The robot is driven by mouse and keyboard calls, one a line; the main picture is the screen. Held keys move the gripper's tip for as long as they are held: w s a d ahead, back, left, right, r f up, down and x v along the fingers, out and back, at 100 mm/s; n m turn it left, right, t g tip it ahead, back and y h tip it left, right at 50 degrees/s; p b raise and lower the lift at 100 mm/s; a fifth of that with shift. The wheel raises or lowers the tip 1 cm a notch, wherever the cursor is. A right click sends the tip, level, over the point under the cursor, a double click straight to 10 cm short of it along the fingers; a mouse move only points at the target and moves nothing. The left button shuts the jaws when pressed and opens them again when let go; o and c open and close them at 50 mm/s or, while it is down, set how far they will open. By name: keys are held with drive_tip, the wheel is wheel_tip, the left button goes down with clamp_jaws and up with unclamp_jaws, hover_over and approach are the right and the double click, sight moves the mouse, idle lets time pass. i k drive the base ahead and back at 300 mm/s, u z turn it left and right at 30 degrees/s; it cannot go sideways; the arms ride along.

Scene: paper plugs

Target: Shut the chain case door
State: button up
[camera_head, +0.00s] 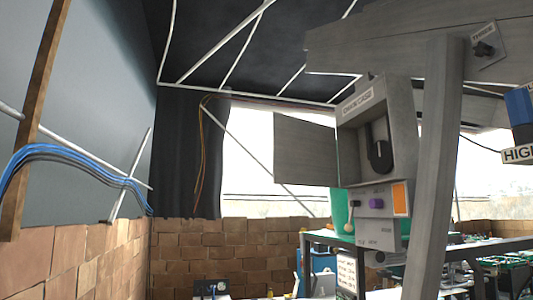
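The chain case (398,118) is a grey box with a tilted label at its top, right of the middle of the head view. Inside its open front is a round black knob or dial (380,157). Its door (304,149) is a flat grey panel that stands open, swung out to the left of the case. A gap with bright window light shows around the door's outer edges. My gripper is not in view, so its place relative to the door cannot be told.
A grey panel with a purple knob (376,203), an orange patch and a lever sits below the case. A thick grey post (436,160) stands close on its right. A brick wall (220,250), blue cables (70,153) and a cluttered bench lie around. Space left of the door looks clear.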

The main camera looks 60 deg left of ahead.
sight(305, 152)
drive_tip(key=u, duration=2.8)
drive_tip(key=i, duration=3.2)
drive_tip(key=z, duration=3)
drive_tip(key=i, duration=0.2)
drive_tip(key=z, duration=0.2)
drive_tip(key=k, duration=0.4)
drive_tip(key=z, duration=0.05)
